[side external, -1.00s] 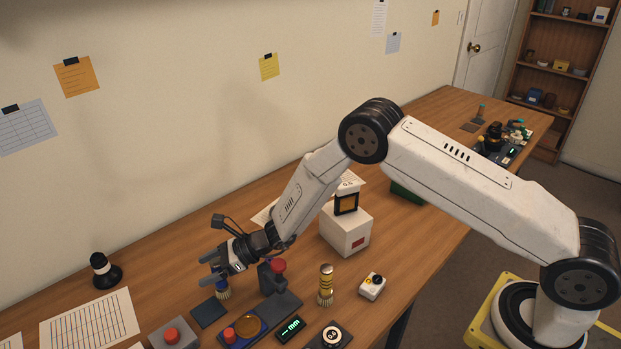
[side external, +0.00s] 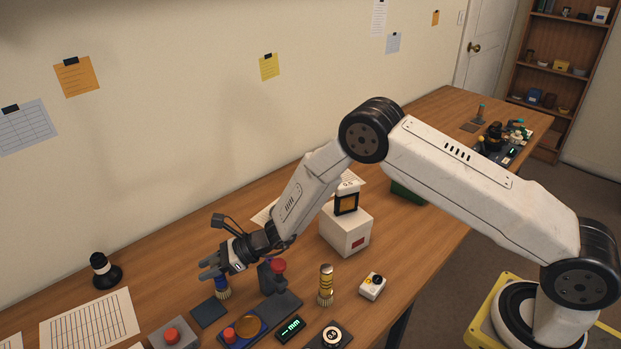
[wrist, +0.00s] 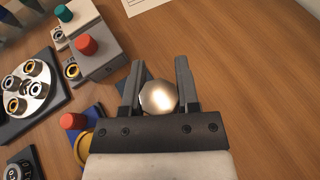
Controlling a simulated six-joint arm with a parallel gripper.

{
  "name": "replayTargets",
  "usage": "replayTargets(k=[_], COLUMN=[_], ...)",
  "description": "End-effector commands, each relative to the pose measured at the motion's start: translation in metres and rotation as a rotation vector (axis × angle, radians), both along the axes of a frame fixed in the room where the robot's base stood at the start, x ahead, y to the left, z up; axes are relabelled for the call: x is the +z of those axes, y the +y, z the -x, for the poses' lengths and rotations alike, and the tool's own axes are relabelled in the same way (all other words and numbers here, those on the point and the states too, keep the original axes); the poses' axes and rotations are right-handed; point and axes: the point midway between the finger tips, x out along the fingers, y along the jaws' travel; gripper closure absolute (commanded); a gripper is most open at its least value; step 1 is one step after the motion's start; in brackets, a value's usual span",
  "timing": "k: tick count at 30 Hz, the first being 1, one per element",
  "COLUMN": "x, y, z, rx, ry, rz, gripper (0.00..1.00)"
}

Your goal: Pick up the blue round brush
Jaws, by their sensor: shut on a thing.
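The blue round brush (side external: 222,286) is upright, with pale bristles at its lower end, in the side external view. My gripper (side external: 213,273) is shut on its upper part, and the fingers hide some of the blue handle. In the wrist view, my gripper (wrist: 160,85) has one finger on each side of the brush's round, shiny metallic top (wrist: 158,98). The bristles are at or very near the table; I cannot tell whether they touch it.
A dark flat pad (side external: 208,313) lies just left of the brush. A dark stand with a red knob (side external: 278,266) is close on the right. A brass-banded brush (side external: 325,285) and a white box (side external: 345,232) stand farther right. A grey block with a red button (side external: 172,335) is in front.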

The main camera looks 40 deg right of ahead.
Motion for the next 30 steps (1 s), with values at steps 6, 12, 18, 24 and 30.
replayTargets(k=[6, 12, 18, 24, 30], x=[0.013, 0.035, 0.063, 0.086, 0.098], y=[0.000, 0.000, 0.000, 0.000, 0.000], z=[0.000, -0.001, 0.000, 0.000, 0.000], rx=[0.001, 0.000, 0.000, 0.001, 0.000], ry=[-0.002, -0.003, -0.003, -0.002, -0.001], rz=[0.000, -0.001, -0.001, 0.000, 0.000], gripper=[1.00, 1.00, 1.00, 1.00, 1.00])
